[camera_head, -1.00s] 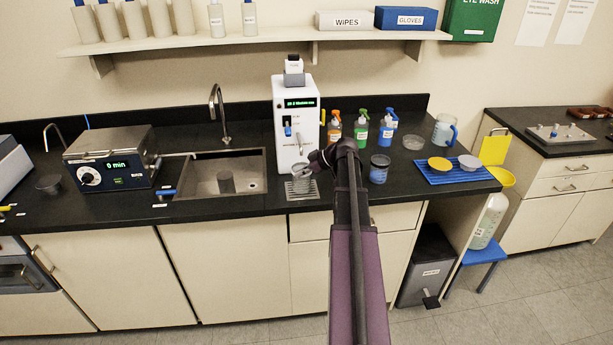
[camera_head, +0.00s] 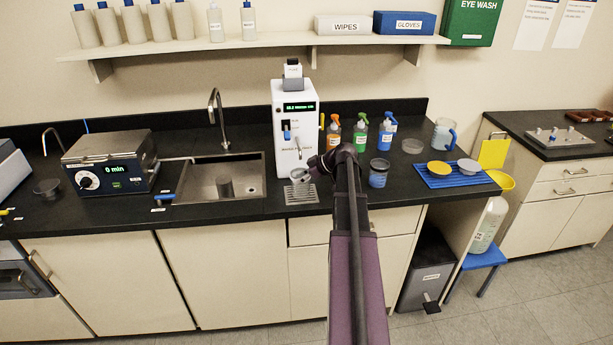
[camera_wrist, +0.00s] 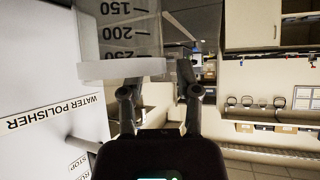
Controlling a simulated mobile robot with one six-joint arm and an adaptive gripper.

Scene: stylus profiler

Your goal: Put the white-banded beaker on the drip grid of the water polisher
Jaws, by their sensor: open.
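The white-banded beaker is clear, with dark volume marks and a white band (camera_wrist: 125,69); it fills the upper left of the wrist view. In the head view it is small and hard to make out at the drip grid (camera_head: 302,197), partly covered by my gripper (camera_head: 308,172). My gripper is open, its fingers (camera_wrist: 158,92) close to the beaker's banded end. One finger overlaps the beaker's outline and the other is at its right; I cannot tell whether they touch. The white water polisher (camera_head: 295,120) stands behind the grid and shows at the left of the wrist view (camera_wrist: 50,90).
The sink (camera_head: 220,178) is left of the polisher. Spray bottles (camera_head: 361,132), a blue-labelled jar (camera_head: 379,173) and a blue mat (camera_head: 435,181) with lids stand to the right. My arm reaches over the counter's front edge.

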